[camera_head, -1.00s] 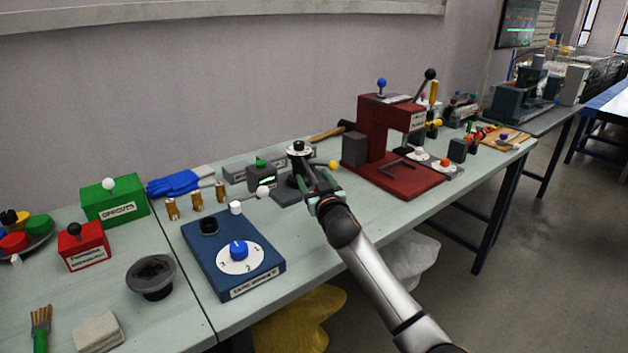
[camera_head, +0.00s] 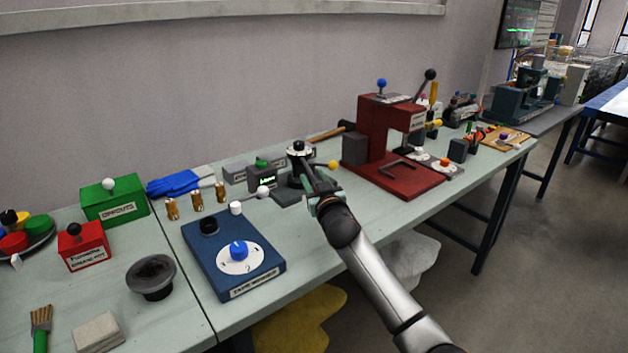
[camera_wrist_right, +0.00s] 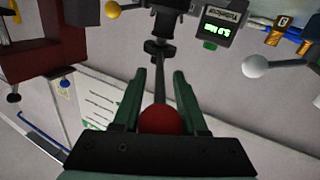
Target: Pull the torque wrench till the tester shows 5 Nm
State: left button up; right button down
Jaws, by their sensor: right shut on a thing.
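The torque wrench shows in the right wrist view as a dark thin shaft (camera_wrist_right: 159,82) ending in a red ball grip (camera_wrist_right: 160,120). My right gripper (camera_wrist_right: 158,85) has its green fingers on either side of the red ball and is shut on it. The shaft runs to the dark tester head; in the head view, the black-topped post (camera_head: 299,147) stands just beyond my right gripper (camera_head: 316,192). The tester display (camera_head: 263,178) is lit green; upside down in the right wrist view (camera_wrist_right: 217,28), it seems to read about 5 Nm, though the last digit is blurred. My left gripper is out of view.
A yellow ball lever (camera_head: 332,165) and a white ball lever (camera_head: 263,191) flank the tester. A red press (camera_head: 385,130) stands to the right, a blue dial box (camera_head: 235,262) to the left front. Brass fittings (camera_head: 196,200) stand behind that box.

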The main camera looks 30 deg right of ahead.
jog(key=shift+f, duration=0.1)
dwell(0.6)
pick_arm(q)
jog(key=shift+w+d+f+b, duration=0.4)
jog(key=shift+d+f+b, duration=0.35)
jog(key=shift+b, duration=0.9)
pick_arm(e)
jog(key=shift+w+a+m+g+h, duration=0.2)
jog(key=shift+a+m+h, duration=0.15)
jog(key=shift+a+h, duration=0.2)
jog(key=shift+w+a+m+g+h, duration=0.2)
jog(key=shift+a+m+h, duration=0.15)
jog(key=shift+a+h, duration=0.15)
jog(key=c, duration=0.5)
grip_release()
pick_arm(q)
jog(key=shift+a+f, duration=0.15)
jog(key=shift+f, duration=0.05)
pick_arm(e)
jog(key=shift+s, duration=0.1)
pick_arm(q)
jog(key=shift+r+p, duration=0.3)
jog(key=shift+p, duration=0.05)
pick_arm(e)
jog(key=shift+v, duration=6.15)
